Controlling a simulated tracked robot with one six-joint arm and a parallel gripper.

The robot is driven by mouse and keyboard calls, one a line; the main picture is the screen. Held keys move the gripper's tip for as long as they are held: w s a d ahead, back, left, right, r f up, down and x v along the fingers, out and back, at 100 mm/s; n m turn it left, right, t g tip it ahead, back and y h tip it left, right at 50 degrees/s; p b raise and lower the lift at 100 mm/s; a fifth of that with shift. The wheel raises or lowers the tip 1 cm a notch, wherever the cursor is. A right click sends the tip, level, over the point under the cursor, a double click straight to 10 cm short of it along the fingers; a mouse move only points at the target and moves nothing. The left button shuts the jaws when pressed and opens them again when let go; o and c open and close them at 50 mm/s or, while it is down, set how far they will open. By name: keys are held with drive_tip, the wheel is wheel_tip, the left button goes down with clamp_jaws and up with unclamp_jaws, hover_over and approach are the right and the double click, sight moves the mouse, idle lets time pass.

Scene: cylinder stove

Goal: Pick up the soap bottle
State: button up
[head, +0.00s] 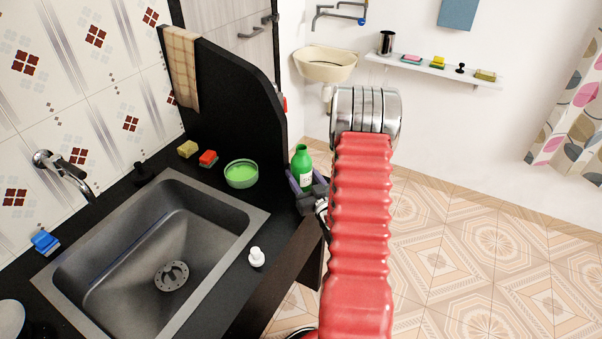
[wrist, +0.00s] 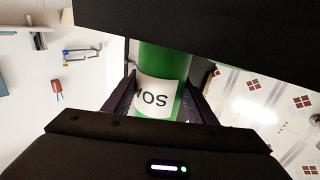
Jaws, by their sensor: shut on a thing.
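The soap bottle (head: 302,166) is green with a white label and stands out at the right edge of the black counter in the head view. My gripper (head: 308,186) is around its lower part, shut on it. In the wrist view the bottle (wrist: 165,65) lies between the two dark fingers of my gripper (wrist: 157,95), and its label shows lettering. The bottle looks upright in the head view. Its base is hidden, so I cannot tell whether it touches the counter.
A black partition (head: 235,95) rises behind. Open tiled floor (head: 480,245) lies to the right.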

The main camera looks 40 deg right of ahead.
sight(301, 152)
drive_tip(key=shift+r, duration=0.2)
drive_tip(key=shift+r, duration=4.85)
drive_tip(key=o, duration=0.9)
drive_tip(key=c, duration=0.8)
drive_tip(key=shift+o, duration=0.2)
drive_tip(key=shift+w+a, duration=0.3)
drive_tip(key=shift+a, duration=0.1)
drive_tip(key=w+a+n+y, duration=0.1)
drive_tip(key=w+a, duration=0.3)
drive_tip(key=a, duration=1.4)
drive_tip(key=w+a+r+n+y, duration=0.1)
drive_tip(key=w+a+y, duration=0.3)
drive_tip(key=a, duration=1.4)
drive_tip(key=shift+w+r+n+t+y, duration=0.15)
drive_tip(key=shift+w+n+t+y, duration=0.25)
drive_tip(key=shift+n, duration=0.4)
